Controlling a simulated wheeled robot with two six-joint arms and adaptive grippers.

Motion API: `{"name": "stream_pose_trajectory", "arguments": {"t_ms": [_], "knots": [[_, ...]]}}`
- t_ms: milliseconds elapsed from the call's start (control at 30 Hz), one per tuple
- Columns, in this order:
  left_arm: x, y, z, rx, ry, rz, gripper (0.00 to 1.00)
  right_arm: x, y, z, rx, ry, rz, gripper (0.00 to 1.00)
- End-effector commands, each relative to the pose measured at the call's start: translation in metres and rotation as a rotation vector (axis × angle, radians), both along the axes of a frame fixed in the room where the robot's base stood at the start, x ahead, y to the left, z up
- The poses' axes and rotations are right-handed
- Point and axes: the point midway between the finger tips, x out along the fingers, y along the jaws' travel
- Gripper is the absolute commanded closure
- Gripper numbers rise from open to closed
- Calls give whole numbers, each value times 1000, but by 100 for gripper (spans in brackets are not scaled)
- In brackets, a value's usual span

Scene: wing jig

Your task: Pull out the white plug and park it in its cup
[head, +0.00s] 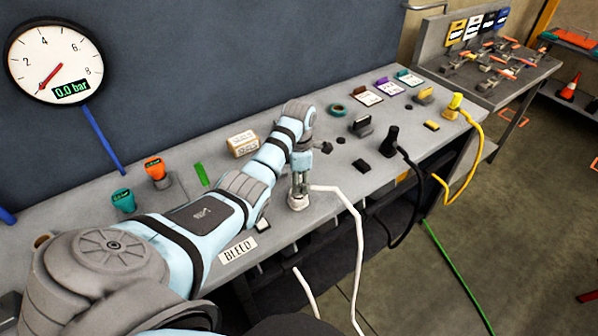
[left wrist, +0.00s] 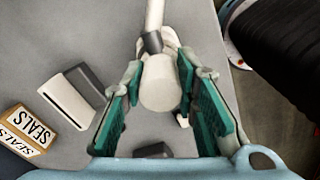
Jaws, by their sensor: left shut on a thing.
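The white plug (head: 297,203) is at the front part of the bench, with a white cable (head: 350,207) running right and down over the edge. My left gripper (head: 299,188) reaches down from above and is shut on the plug. In the left wrist view the plug (left wrist: 160,84) sits between the green pads of the left gripper (left wrist: 160,72), its cable (left wrist: 154,15) leading up the picture. I cannot tell whether the plug touches the bench or a socket under it. I cannot pick out its cup. My right gripper is not in view.
A white and grey slotted block (left wrist: 68,98) and a SEALS box (left wrist: 25,130) are near the gripper. A black plug (head: 391,136) and a yellow plug (head: 454,102) stand to the right with hanging cables. A BLEED label (head: 238,250) is at the front edge.

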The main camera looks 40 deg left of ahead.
Motion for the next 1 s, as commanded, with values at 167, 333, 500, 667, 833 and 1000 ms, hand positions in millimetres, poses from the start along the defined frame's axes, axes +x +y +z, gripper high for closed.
{"name": "stream_pose_trajectory", "arguments": {"t_ms": [167, 333, 500, 667, 833, 1000], "knots": [[0, 0, 1, 0, -1, 0, 56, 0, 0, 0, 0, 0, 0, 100], [0, 0, 0, 1, -1, 0, 50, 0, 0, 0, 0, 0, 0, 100], [0, 0, 2, 1, -1, 0, 50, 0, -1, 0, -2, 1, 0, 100], [1, 0, 26, 2, -6, 0, 50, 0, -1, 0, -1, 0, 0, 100], [1, 0, 63, 1, -3, 0, 50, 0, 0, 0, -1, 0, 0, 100], [0, 0, 76, 0, -1, 0, 50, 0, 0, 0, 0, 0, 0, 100]]}}
